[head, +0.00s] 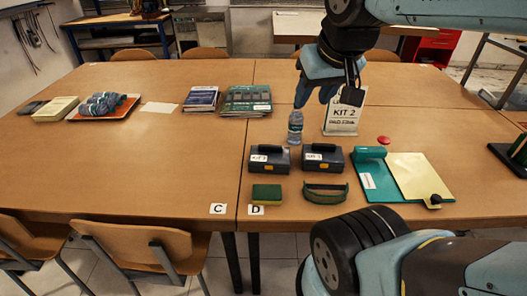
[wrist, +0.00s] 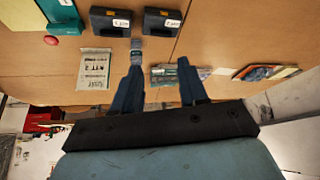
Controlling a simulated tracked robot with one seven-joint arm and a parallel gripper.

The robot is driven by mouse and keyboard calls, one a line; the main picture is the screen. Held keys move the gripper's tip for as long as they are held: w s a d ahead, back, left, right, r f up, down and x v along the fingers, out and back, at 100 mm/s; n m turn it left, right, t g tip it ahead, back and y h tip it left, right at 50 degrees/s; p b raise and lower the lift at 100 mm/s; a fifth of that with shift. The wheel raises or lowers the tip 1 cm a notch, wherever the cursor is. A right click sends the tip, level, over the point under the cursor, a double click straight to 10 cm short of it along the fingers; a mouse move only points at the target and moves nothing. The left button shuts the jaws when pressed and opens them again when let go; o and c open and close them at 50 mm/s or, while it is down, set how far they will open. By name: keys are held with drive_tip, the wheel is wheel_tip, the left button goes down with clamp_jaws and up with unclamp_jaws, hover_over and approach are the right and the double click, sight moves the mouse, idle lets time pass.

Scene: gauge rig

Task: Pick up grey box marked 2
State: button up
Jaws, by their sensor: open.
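Two dark grey boxes with black handles sit side by side on the table, a left box (head: 269,160) and a right box (head: 323,160). Each has a white label, too small to read surely. The wrist view, turned about, shows both at its top: one box (wrist: 108,23) at left, the other (wrist: 160,24) at right. My gripper (head: 316,100) is open and empty above the table, behind the boxes in the head view. Its two blue fingers (wrist: 160,72) stand apart in the wrist view.
A sponge (head: 267,193), a green-handled tool (head: 325,193) and a green board (head: 380,184) lie near. The left front table is clear.

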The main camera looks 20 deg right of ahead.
drive_tip(key=shift+o, duration=0.7)
drive_tip(key=shift+w, duration=0.1)
drive_tip(key=n+g+h, duration=0.2)
drive_tip(key=n+g, duration=0.4)
drive_tip(key=n, duration=0.8)
hover_over(270, 145)
drive_tip(key=a, duration=0.2)
drive_tip(key=f, duration=1.9)
drive_tip(key=w+f, duration=0.1)
drive_tip(key=f, duration=0.8)
drive_tip(key=shift+d+f, duration=0.15)
drive_tip(key=shift+f, duration=0.05)
drive_tip(key=shift+s+d+f, duration=0.15)
drive_tip(key=shift+d+f, duration=0.1)
drive_tip(key=shift+f, duration=0.65)
drive_tip(key=shift+s+d+f, duration=0.15)
drive_tip(key=shift+d+f, duration=0.1)
drive_tip(key=shift+f, duration=0.7)
drive_tip(key=shift+s+d+f, duration=0.15)
drive_tip(key=shift+d+f, duration=0.1)
drive_tip(key=shift+f, duration=0.65)
drive_tip(key=shift+c, duration=0.5)
clamp_jaws()
